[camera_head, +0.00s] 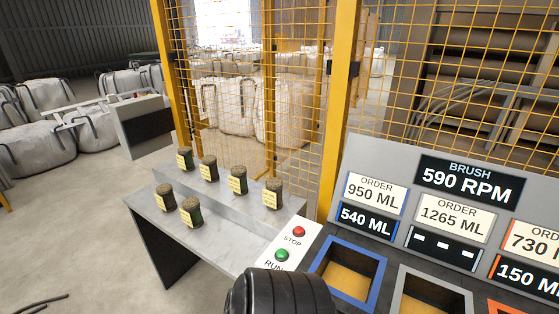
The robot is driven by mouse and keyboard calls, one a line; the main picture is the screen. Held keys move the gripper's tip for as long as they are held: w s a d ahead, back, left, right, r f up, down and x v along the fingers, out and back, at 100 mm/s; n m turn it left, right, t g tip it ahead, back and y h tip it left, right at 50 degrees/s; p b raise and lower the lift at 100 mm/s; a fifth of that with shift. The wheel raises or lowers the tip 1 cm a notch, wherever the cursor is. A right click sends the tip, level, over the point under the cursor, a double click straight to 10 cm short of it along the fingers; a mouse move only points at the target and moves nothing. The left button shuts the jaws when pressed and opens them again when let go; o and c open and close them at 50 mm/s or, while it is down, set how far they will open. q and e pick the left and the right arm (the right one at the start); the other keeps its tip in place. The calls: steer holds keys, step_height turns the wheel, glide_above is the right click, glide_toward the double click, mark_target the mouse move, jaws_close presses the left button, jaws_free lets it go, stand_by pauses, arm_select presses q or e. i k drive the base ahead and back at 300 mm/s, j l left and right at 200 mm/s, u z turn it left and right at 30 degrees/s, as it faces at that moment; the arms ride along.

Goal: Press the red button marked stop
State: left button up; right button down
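The red stop button (299,231) sits on a white panel (272,255) in the lower middle of the head view, with the word STOP printed just below it. A green button (282,255) marked RUN is on the same panel, nearer to me. Both buttons are uncovered and nothing touches the red one. A black rounded, ribbed part stands at the bottom middle, just in front of the panel, and hides some of its near end; I cannot tell which part it is. No fingertips of either gripper show.
Several small turf rolls (208,168) with yellow labels stand on a grey stepped bench (225,235). To the right are a blue-framed bin (325,262), a grey-framed bin (404,285) and a display board reading BRUSH 590 RPM (468,183). Yellow mesh fencing (338,110) rises behind.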

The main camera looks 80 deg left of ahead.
mark_target(298, 231)
steer(key=u, duration=2.5)
